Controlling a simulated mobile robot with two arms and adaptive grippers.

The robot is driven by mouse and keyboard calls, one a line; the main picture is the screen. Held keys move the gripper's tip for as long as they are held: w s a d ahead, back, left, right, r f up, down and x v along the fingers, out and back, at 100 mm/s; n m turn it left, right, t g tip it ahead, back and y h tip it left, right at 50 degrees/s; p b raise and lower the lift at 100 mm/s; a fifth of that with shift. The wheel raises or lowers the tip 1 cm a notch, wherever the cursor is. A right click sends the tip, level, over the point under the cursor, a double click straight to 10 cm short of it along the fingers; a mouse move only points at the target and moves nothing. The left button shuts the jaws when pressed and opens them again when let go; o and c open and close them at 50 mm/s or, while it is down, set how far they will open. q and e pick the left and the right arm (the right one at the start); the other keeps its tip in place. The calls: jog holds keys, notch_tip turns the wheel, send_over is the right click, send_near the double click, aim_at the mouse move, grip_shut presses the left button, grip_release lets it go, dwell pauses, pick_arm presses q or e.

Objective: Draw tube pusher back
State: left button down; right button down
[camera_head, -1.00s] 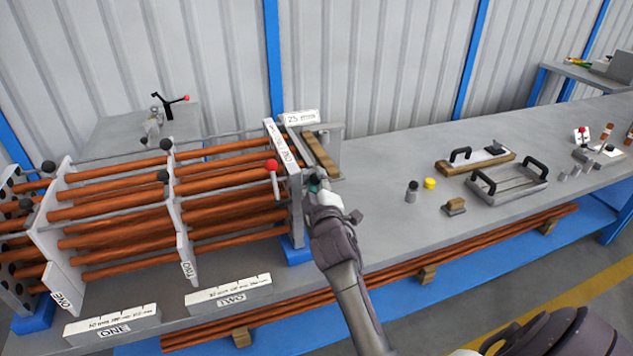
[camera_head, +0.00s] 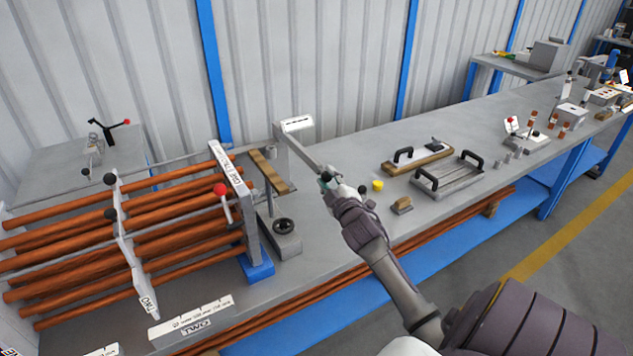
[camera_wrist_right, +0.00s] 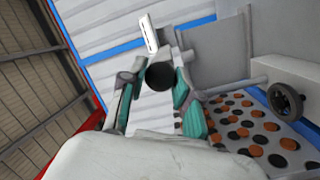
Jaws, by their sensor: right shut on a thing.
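The tube pusher (camera_head: 310,158) is a grey bar with a white label plate at its back end, standing clear to the right of the tube bundle (camera_head: 150,235). My right gripper (camera_head: 332,184) is at its near end. In the right wrist view my right gripper (camera_wrist_right: 155,102), with teal fingertips, is shut around a black round knob (camera_wrist_right: 160,76) of the pusher, below the white label plate (camera_wrist_right: 148,34). The bundle's flange plate (camera_head: 235,172) faces the pusher across a gap. My left gripper is not in view.
In the gap stand a wooden strip (camera_head: 268,170) and a block with a black handwheel (camera_head: 284,226). A red-knobbed lever (camera_head: 222,190) is on the flange plate.

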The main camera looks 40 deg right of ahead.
jog(key=shift+d+r, duration=0.1)
jog(key=shift+d, duration=0.05)
jog(key=c, duration=1.2)
grip_release()
jog(key=shift+o, duration=0.5)
jog(key=shift+s+d, duration=0.1)
jog(key=shift+d, duration=0.1)
jog(key=v, duration=1.2)
